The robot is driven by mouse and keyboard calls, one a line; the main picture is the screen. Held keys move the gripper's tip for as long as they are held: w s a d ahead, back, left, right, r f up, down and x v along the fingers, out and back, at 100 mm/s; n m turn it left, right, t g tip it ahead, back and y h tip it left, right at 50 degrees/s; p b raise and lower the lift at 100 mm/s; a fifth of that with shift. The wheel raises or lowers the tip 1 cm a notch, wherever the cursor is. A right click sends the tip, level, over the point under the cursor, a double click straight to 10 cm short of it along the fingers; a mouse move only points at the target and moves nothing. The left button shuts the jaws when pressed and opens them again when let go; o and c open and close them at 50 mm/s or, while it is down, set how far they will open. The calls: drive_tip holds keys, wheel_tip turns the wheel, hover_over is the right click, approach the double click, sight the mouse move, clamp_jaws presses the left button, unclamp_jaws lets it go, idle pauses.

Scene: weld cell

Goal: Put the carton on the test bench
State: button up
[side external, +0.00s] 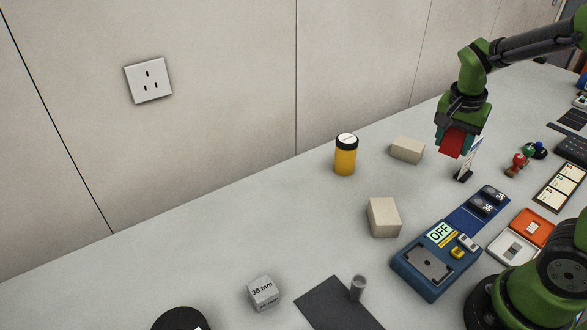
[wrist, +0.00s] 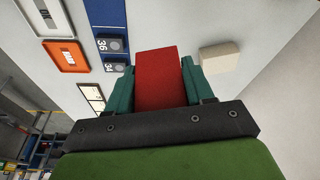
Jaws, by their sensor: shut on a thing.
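My gripper (side external: 458,138) is at the upper right of the side view, above the table. Its teal jaws are shut on a red box (side external: 452,143), which looks like the carton. In the wrist view the red box (wrist: 158,80) sits between the two jaws (wrist: 158,88). A blue unit (side external: 410,273) with an OFF display and a grey plate, which looks like the test bench, lies in front of my gripper and lower in the side view. Its blue strip, bearing dials 36 and 34, shows in the wrist view (wrist: 113,22).
Two beige blocks, one near (side external: 384,218) and one farther (side external: 407,150), and a yellow jar (side external: 345,158) stand left of my gripper. A small sign (side external: 470,158) stands close below it. The table's left is mostly clear.

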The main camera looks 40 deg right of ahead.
drive_tip(key=m, duration=0.1)
drive_tip(key=s+m, duration=0.1)
drive_tip(key=shift+s+d+m+g+h, duration=0.2)
drive_tip(key=shift+d+m+g+h, duration=0.1)
drive_tip(key=shift+h, duration=0.1)
drive_tip(key=h, duration=0.1)
hover_over(441, 201)
drive_tip(key=a, duration=0.1)
drive_tip(key=shift+m, duration=0.3)
wheel_tip(441, 201, down, 10)
drive_tip(key=shift+a+r, duration=0.1)
drive_tip(key=shift+a, duration=0.05)
drive_tip(key=shift+f, duration=2.65)
drive_tip(key=o, duration=1.2)
drive_tip(key=shift+c, duration=0.2)
